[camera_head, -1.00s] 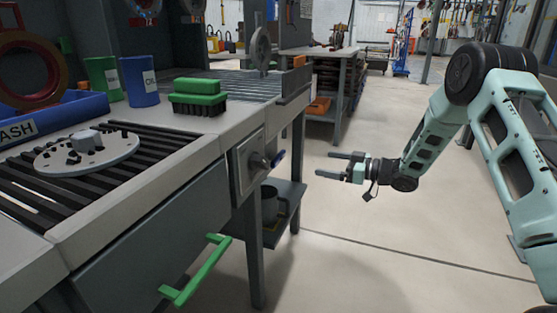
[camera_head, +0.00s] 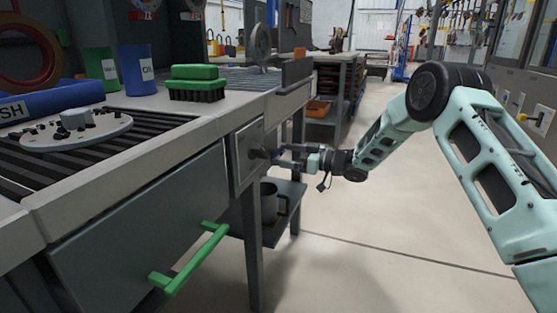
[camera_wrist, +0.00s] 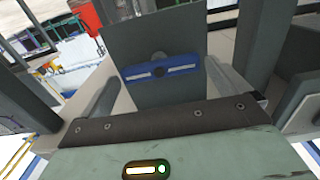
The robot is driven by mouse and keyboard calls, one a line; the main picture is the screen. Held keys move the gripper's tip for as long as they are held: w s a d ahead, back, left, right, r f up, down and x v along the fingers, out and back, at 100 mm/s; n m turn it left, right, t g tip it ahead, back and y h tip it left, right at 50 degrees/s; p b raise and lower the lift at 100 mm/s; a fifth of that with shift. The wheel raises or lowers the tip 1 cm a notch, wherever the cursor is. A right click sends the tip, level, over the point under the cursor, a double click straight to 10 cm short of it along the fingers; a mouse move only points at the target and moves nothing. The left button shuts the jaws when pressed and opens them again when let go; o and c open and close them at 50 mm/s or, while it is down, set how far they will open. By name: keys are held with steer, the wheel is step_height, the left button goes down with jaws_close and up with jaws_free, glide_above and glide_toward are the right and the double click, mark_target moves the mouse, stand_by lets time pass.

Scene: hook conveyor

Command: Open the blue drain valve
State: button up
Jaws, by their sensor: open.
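The blue drain valve handle (camera_wrist: 162,68) is a flat bar on a grey plate (camera_wrist: 150,30) in the wrist view. It lies roughly crosswise between my two fingers, slightly tilted. In the head view the valve sits on a grey panel (camera_head: 245,165) at the bench's right end, and only a bit of blue shows by my fingers. My gripper (camera_head: 289,157) is open, its fingertips close to the handle, one on each side in the wrist view (camera_wrist: 158,76). I cannot tell whether they touch it.
A green drawer handle (camera_head: 190,258) sticks out from the bench front. A green brush (camera_head: 197,83) and a round white plate (camera_head: 75,128) lie on the bench. Below the valve, a shelf (camera_head: 275,220) holds a dark mug (camera_head: 270,203). The floor to the right is clear.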

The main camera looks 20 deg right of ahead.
mark_target(281, 154)
steer(key=shift+b+x, duration=0.3)
steer(key=shift+x, duration=1.25)
steer(key=c, duration=0.7)
